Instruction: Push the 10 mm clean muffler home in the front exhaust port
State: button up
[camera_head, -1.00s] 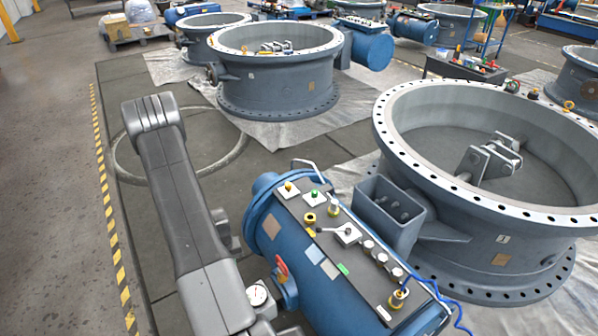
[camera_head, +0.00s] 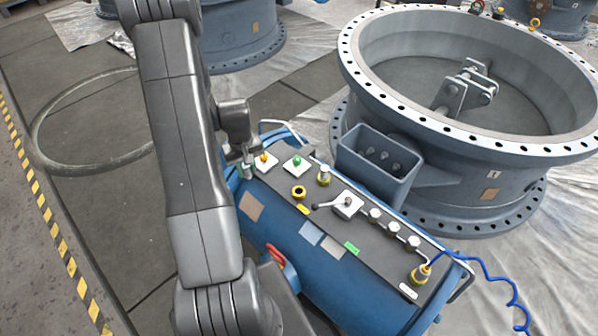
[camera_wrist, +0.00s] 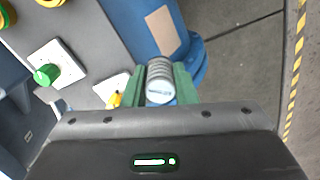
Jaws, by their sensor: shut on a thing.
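My gripper (camera_wrist: 158,85) has two green fingers in the wrist view, shut on a ribbed grey cylinder, the muffler (camera_wrist: 159,72). Its pale round end faces the wrist camera; its far end is hidden. In the head view my gripper (camera_head: 247,168) is at the left end of the dark panel (camera_head: 330,220) on the blue actuator, beside a white plate with an orange-yellow knob (camera_head: 264,158). A white plate with a green knob (camera_head: 297,162) lies to its right. A yellow ring with a dark centre (camera_head: 299,192) is empty. I cannot tell which opening is the front exhaust port.
A black lever on a white block (camera_head: 347,205), several silver fittings (camera_head: 395,228) and a yellow fitting with a blue hose (camera_head: 420,273) stand along the panel. An open grey bracket box (camera_head: 380,165) and a large grey valve body (camera_head: 480,150) are behind it.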

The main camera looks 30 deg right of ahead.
jog(key=s+d+r+b, duration=0.5)
jog(key=s+d, duration=0.6)
jog(key=d, duration=0.1)
jog(key=shift+m, duration=0.3)
jog(key=shift+w+f+b, duration=0.15)
jog(key=shift+f+b, duration=1.2)
jog(key=shift+f, duration=0.35)
jog(key=shift+w+f+b, duration=0.15)
jog(key=shift+f+b, duration=1.15)
jog(key=shift+f, duration=0.35)
jog(key=shift+s+f+b, duration=0.1)
jog(key=shift+f+b, duration=0.75)
jog(key=shift+f, duration=0.4)
jog(key=o, duration=1.5)
jog(key=shift+c, duration=0.2)
jog(key=shift+r, duration=0.15)
notch_tip(320, 180, up, 7)
jog(key=p, duration=0.5)
jog(key=shift+r+p, duration=0.15)
jog(key=shift+p, duration=0.25)
